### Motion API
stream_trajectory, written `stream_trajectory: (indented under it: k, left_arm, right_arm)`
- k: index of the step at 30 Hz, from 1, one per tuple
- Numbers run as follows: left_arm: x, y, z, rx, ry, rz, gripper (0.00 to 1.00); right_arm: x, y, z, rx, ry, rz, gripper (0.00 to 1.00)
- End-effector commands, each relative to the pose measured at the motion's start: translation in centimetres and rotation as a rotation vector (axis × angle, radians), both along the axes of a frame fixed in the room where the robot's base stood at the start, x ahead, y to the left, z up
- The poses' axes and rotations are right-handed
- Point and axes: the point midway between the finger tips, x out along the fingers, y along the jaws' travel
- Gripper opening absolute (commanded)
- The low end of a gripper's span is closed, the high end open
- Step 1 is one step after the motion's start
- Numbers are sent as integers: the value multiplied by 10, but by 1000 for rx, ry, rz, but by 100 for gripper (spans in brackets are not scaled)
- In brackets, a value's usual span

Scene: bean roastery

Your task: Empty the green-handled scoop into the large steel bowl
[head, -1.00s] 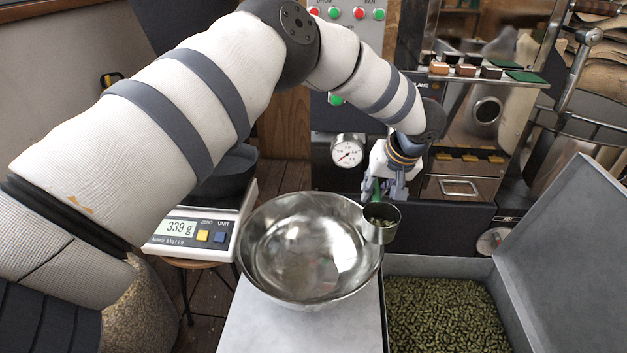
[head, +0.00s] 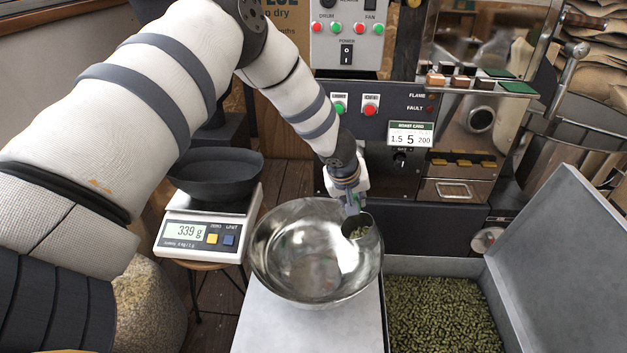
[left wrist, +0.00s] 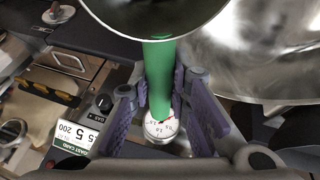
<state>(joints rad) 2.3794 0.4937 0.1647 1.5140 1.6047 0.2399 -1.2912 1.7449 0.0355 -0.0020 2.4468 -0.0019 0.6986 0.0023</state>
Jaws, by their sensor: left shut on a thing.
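The green-handled scoop (head: 361,234) holds green beans and is tilted, its cup over the right part of the large steel bowl (head: 290,258). The bowl stands on a pale grey surface and shows only reflections inside, with no beans that I can make out. My left gripper (head: 352,205) is shut on the scoop's handle, just above and behind the bowl's far right rim. In the left wrist view the green handle (left wrist: 160,75) runs between my fingers (left wrist: 161,95). The scoop's cup (left wrist: 150,12) and the bowl (left wrist: 260,50) show at the top. My right gripper is out of view.
A scale (head: 205,232) reading 339 g, with a dark pan (head: 215,175), stands left of the bowl. A grey bin (head: 430,267) of green beans is at right, its raised panel (head: 560,260) beside it. The roaster's control panel (head: 375,125) stands behind.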

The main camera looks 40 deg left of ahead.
Motion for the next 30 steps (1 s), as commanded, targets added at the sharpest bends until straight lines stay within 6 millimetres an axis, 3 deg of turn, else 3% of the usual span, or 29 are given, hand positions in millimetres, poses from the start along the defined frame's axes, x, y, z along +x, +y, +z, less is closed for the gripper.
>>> stream_trajectory:
  k: [1,6,11,18,30]
  left_arm:
    - [1,2,15,-20,-35,0,0]
    - [-11,8,-11,-82,-56,5,0]
    - [-16,13,-16,-133,-110,5,0]
    - [-15,16,-2,-181,-181,-3,0]
    - [-18,18,-6,-222,-211,-1,0]
  right_arm:
    - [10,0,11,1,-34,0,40]
    - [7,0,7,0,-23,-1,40]
    - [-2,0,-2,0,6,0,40]
    - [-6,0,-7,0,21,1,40]
    - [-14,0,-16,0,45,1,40]
